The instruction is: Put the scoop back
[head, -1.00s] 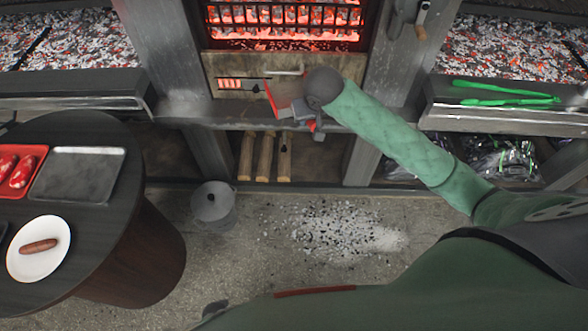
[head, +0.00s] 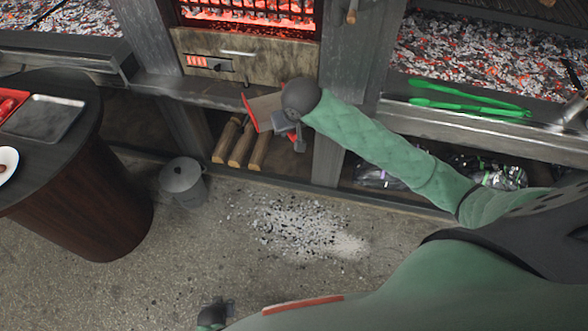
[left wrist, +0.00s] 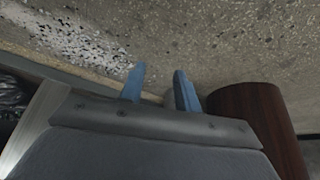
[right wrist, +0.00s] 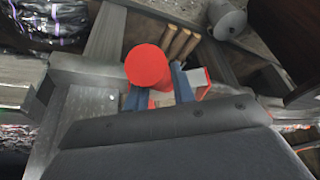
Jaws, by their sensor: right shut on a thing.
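The scoop (head: 263,106), with a flat pan and red edges, is held up in front of the grill's ledge, below the ember box. My right gripper (head: 287,124) is shut on it. In the right wrist view, a round red end of the scoop (right wrist: 147,66) stands in front of the blue fingers (right wrist: 160,88), hiding part of the grip. My left gripper (left wrist: 160,88) is open and empty over the floor. Only a dark bit of it shows at the bottom of the head view.
A grey lidded bucket (head: 183,182) stands on the floor beside spilled ash (head: 300,228). Several logs (head: 240,146) lie under the ledge. A glowing ember box (head: 250,62) is above. Green tongs (head: 470,108) lie on the right ledge. A round dark table (head: 80,150) stands at left.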

